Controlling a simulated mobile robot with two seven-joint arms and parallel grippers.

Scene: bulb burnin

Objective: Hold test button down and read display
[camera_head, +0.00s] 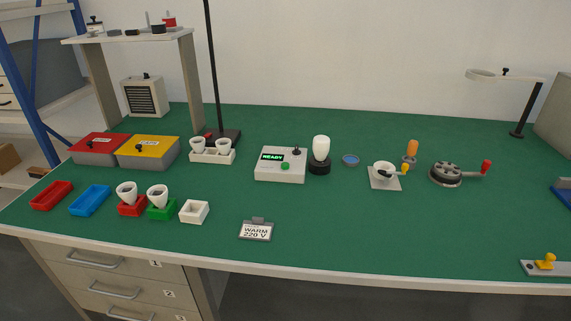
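A white test box (280,165) stands near the middle of the green workbench. Its dark display (271,157) shows READY in green letters. A green button (285,167) sits on its top, toward the right, with a small black knob or switch (296,151) behind it. A white bulb (321,148) stands upright in a black round socket (319,167) just right of the box. Neither of my grippers is in view, and nothing touches the button.
A sign reading WARM 220 V (256,230) stands in front of the box. White cups in red and green holders (161,210), an empty white holder (194,212) and trays are left. A cup on a plate (384,182) and a crank device (446,174) are right.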

